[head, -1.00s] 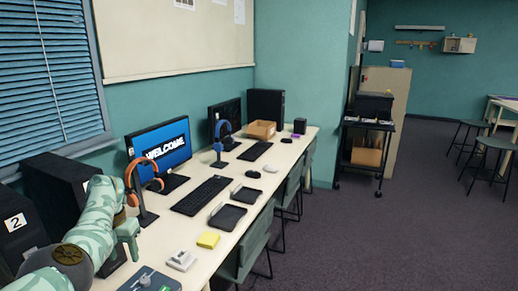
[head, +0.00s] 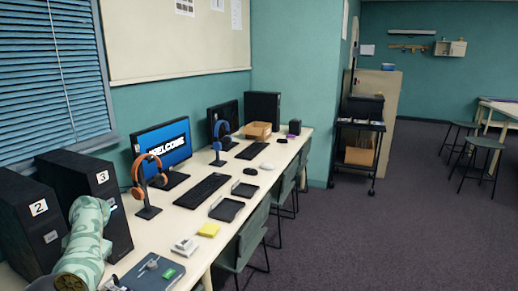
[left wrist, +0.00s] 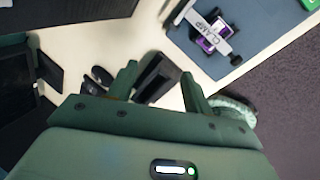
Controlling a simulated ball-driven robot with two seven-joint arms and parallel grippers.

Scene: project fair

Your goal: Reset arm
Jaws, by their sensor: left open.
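My left arm (head: 88,240) comes in at the lower left of the head view, a camouflage-green link in front of the computer towers. Its gripper cannot be made out there. In the left wrist view my left gripper (left wrist: 158,80) is open, its two green fingers apart above the white table. A black object (left wrist: 157,76) shows beyond and between the fingers; I see no grip on it. My right arm and gripper are in neither view.
Black towers marked 2 (head: 32,222) and 3 (head: 92,192) stand close to my left arm. A blue-grey mat (head: 170,278) lies at the table's near end. Orange headphones (head: 148,172) hang on a stand. The floor (head: 370,230) at right is open.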

